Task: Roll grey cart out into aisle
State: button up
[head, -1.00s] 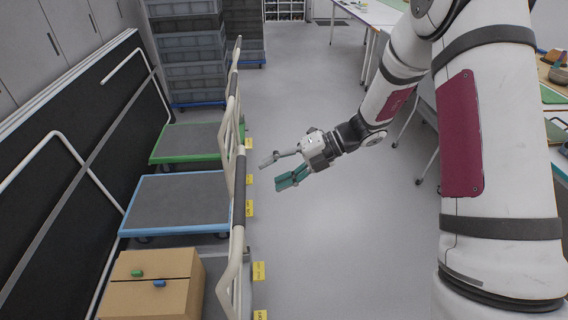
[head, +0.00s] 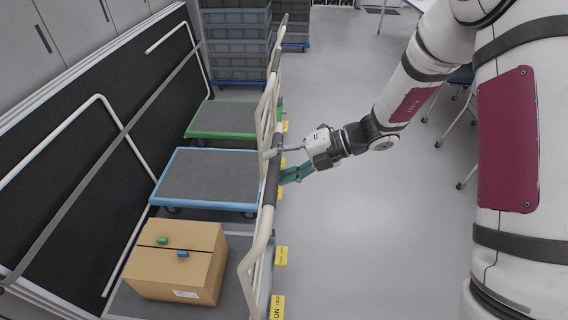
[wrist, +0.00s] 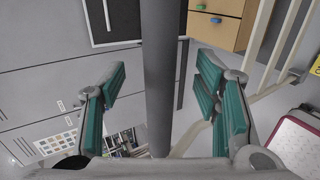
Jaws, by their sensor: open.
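The grey cart (head: 118,302) stands nearest in the row at the left, with a closed cardboard box (head: 172,279) on its deck. A cream push handle (head: 259,240) with a dark grip section (head: 270,190) rises along the aisle side and seems to belong to this cart. My gripper (head: 279,164) is open at the dark grip. In the wrist view the dark bar (wrist: 160,80) runs between the spread teal finger pads, with gaps on both sides. The cart's wheels are hidden.
A blue-edged cart (head: 207,178) and a green-edged cart (head: 222,120) stand behind, then stacked grey crates (head: 238,45). A black panel with white rails (head: 75,190) lines the left. The aisle floor (head: 350,240) is clear.

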grip_shut()
jog(key=shift+d, duration=0.1)
jog(key=d+p, duration=0.1)
jog(key=d, duration=2)
jog(key=shift+s+d+p, duration=0.25)
jog(key=shift+s+p, duration=0.05)
jog(key=shift+p, duration=0.05)
dwell(0.5)
grip_release()
dwell(0.3)
